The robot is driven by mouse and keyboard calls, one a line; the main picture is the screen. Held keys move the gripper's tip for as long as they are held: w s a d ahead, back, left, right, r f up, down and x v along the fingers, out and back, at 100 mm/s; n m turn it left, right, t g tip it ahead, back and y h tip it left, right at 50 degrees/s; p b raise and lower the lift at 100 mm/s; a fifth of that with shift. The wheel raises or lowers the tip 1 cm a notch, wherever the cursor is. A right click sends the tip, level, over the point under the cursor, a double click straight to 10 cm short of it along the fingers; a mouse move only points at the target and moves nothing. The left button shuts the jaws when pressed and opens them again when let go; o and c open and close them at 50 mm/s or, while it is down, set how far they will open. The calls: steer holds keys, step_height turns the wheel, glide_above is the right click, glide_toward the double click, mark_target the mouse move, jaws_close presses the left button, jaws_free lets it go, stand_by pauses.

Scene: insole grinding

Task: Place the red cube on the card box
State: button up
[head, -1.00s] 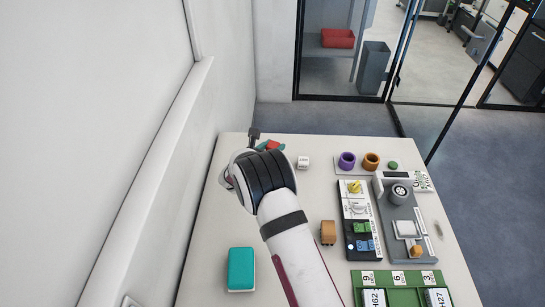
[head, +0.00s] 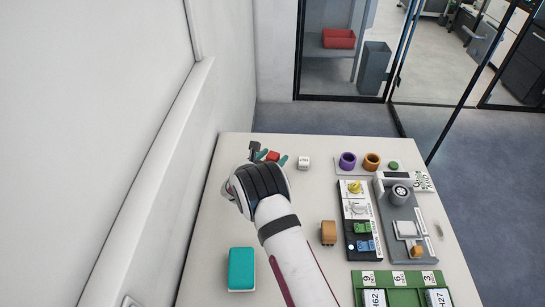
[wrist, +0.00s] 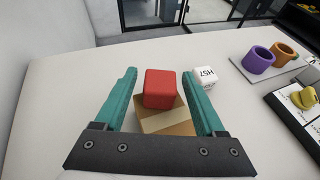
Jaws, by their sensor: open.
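The red cube (wrist: 160,88) is between the two teal fingers of my open gripper (wrist: 165,84) in the wrist view, with a gap on each side. It appears to rest on the tan card box (wrist: 168,123), whose near part shows below it. In the head view the red cube (head: 273,156) is at the far left of the table, with the teal fingertips of my gripper (head: 272,157) on either side. My arm hides the card box there.
A white cube (head: 304,162) stands just right of the gripper. Purple (head: 347,160) and orange (head: 371,161) rings stand further right. A teal block (head: 241,269) and brown block (head: 328,232) are nearer. A black tray (head: 360,245) and grey device (head: 405,215) occupy the right side.

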steer(key=shift+a+r, duration=0.1)
steer(key=shift+r, duration=0.1)
steer(key=v, duration=1.2)
steer(key=s+d+r+m+g+h, duration=0.4)
steer(key=d+r+m, duration=0.45)
steer(key=d, duration=0.35)
steer(key=s+d+r+m+g+y, duration=0.1)
steer(key=s+d+r+m+g, duration=0.1)
steer(key=s+d+m+g, duration=0.4)
steer(key=s+d+r+m+g+y, duration=0.15)
steer(key=s+d+m, duration=0.35)
steer(key=s+m, duration=0.55)
steer(key=s+a+m+y, duration=0.4)
steer(key=s+m, duration=0.2)
steer(key=s, duration=0.2)
steer(key=s+a+r+m+g+y, duration=0.1)
steer(key=s+a+m+y, duration=0.3)
steer(key=s, duration=0.5)
steer(key=shift+s+a+m+y, duration=0.3)
steer(key=shift+a+m, duration=0.2)
steer(key=shift+m, duration=0.6)
